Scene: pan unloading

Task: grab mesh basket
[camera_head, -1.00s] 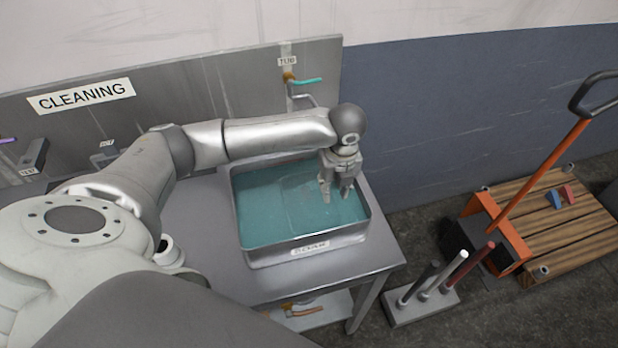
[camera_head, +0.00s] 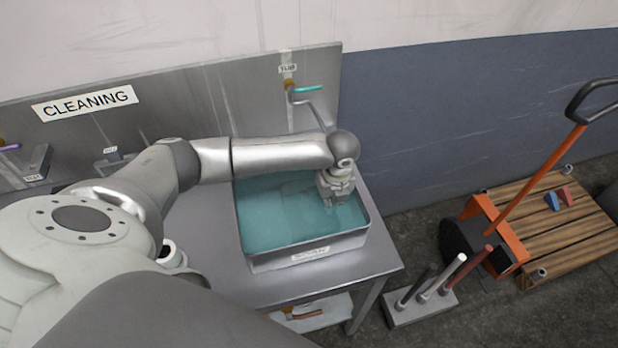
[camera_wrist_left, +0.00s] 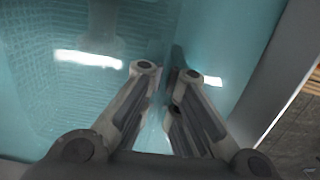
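The mesh basket shows under the water as a faint mesh pattern in the left wrist view (camera_wrist_left: 60,100); in the head view its outline is too faint to trace fully. It lies in the metal tub (camera_head: 346,241) of teal water. My left gripper (camera_head: 334,202) points down into the right part of the tub, with its tips at or in the water. In the left wrist view its two fingers (camera_wrist_left: 169,72) have a narrow gap, with a dark upright edge near the tips. I cannot tell whether they touch that edge. My right gripper is out of view.
The tub stands on a metal table (camera_head: 205,232) below a backsplash with a "CLEANING" sign (camera_head: 85,103). A tap with a teal handle (camera_head: 306,89) is behind the tub. A rack of rods (camera_head: 420,308) and a wooden pallet with an orange cart (camera_head: 545,235) stand on the right.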

